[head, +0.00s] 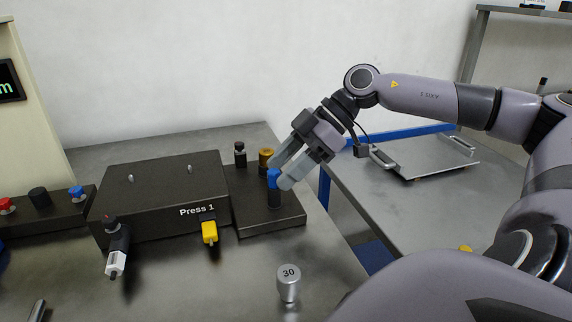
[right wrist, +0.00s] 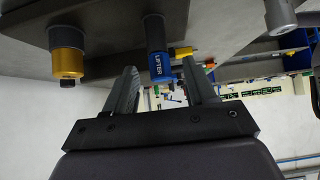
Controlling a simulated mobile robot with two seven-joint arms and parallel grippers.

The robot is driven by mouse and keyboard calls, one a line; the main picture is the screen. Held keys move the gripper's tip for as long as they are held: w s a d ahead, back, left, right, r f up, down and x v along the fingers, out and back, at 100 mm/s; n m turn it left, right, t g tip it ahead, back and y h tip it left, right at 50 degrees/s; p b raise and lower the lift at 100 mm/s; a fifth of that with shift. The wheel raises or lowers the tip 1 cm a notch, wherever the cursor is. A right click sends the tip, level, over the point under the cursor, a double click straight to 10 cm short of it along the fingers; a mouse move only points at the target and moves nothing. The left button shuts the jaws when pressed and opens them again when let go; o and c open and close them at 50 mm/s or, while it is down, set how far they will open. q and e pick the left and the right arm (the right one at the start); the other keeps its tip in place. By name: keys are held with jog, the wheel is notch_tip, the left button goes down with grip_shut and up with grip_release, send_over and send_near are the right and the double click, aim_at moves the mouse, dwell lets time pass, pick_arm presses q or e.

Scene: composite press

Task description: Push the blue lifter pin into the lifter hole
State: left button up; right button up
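The blue lifter pin (head: 273,178) stands upright with a dark cylinder below it, on the dark plate (head: 260,224) right of the Press 1 block. In the right wrist view the blue pin (right wrist: 161,67) carries the word LIFTER. My right gripper (head: 282,166) is at the pin's top, coming down at a slant from the upper right. In the right wrist view its fingers (right wrist: 162,88) are apart, with the pin between them and gaps visible on both sides. The lifter hole cannot be made out. My left gripper is not in view.
A brass-coloured knob (head: 266,156) and a dark post with a red band (head: 240,155) stand close behind the pin. The Press 1 block (head: 160,190) with a yellow connector (head: 209,232) is to the left. A metal weight marked 30 (head: 288,283) stands in front.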

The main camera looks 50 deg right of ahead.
jog(key=v, duration=0.7)
jog(key=shift+b, duration=0.3)
